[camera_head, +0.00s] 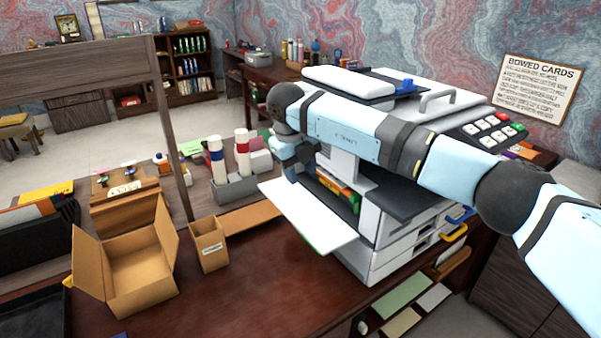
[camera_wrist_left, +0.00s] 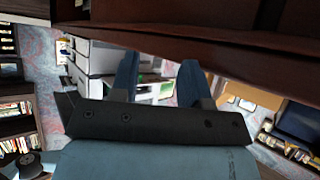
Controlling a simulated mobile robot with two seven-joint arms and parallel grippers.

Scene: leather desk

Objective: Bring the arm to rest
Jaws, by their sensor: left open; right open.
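My right arm (camera_head: 350,130) reaches in from the right in the head view, across the front of a large white copier (camera_head: 395,215). Its wrist bends down at the copier's left side, and the right gripper (camera_head: 297,160) is near the copier's white output tray (camera_head: 310,215). Its fingertips are small and partly hidden; I see nothing held. I cannot tell whether it touches the copier. My left gripper is outside the head view. In the left wrist view, the left gripper (camera_wrist_left: 158,68) shows two blue fingers spread apart with nothing between them, below a dark wooden edge (camera_wrist_left: 200,40).
An open cardboard box (camera_head: 140,275), a small carton (camera_head: 208,245) and a grey caddy with bottles (camera_head: 235,185) stand left of the copier on the dark desk (camera_head: 250,290). A wooden post (camera_head: 170,140) rises behind the box. The desk's front middle is clear.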

